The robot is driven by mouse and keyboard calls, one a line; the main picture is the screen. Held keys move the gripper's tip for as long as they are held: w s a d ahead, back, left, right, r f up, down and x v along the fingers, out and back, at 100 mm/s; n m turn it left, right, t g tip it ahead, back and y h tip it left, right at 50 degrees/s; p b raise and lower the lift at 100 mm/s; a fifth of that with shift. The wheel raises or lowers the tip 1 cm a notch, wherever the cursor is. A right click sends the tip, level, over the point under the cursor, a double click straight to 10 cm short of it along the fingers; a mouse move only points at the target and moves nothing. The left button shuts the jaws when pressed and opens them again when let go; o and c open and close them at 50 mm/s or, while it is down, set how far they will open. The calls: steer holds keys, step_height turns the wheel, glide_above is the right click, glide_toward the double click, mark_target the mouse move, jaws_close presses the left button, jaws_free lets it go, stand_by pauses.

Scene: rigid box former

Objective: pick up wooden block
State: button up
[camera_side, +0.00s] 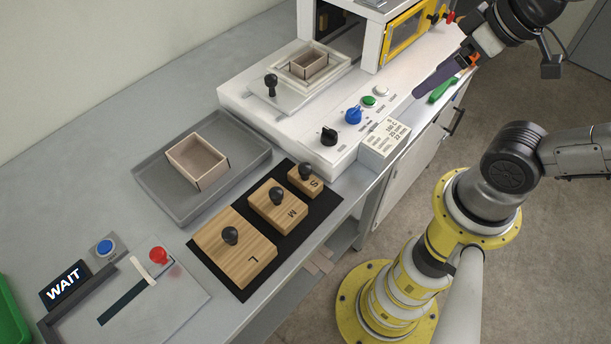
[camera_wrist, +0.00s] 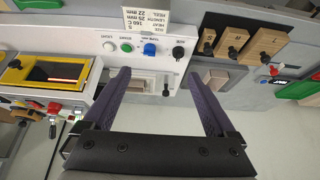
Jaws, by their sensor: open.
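Three wooden blocks with black knobs lie in a row on a black mat (camera_side: 322,214) in the side view: large L (camera_side: 255,262), middle M (camera_side: 270,215) and small S (camera_side: 313,187). The wrist view shows them inverted at upper right: L (camera_wrist: 264,47), M (camera_wrist: 232,45) and S (camera_wrist: 209,47). My gripper (camera_side: 420,92) is above the right edge of the white machine in the side view, well away from the blocks. Its two purple fingers are apart and empty in the wrist view (camera_wrist: 160,75).
The white machine (camera_side: 255,125) with knobs and a yellow-framed window stands beside the blocks. A white label box (camera_side: 385,142) sits at its front edge. A WAIT sign (camera_side: 66,285) and red knob (camera_side: 158,255) are at lower left.

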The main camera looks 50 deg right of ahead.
steer(key=c, duration=0.3)
steer(key=shift+c, duration=0.2)
steer(key=n+g, duration=0.6)
steer(key=n, duration=0.3)
glide_above(305, 165)
step_height(305, 165, down, 9)
steer(key=f, duration=0.7)
steer(key=shift+a+f, duration=0.25)
steer(key=shift+f, duration=0.15)
steer(key=shift+d+f, duration=0.2)
steer(key=shift+f, duration=2.5)
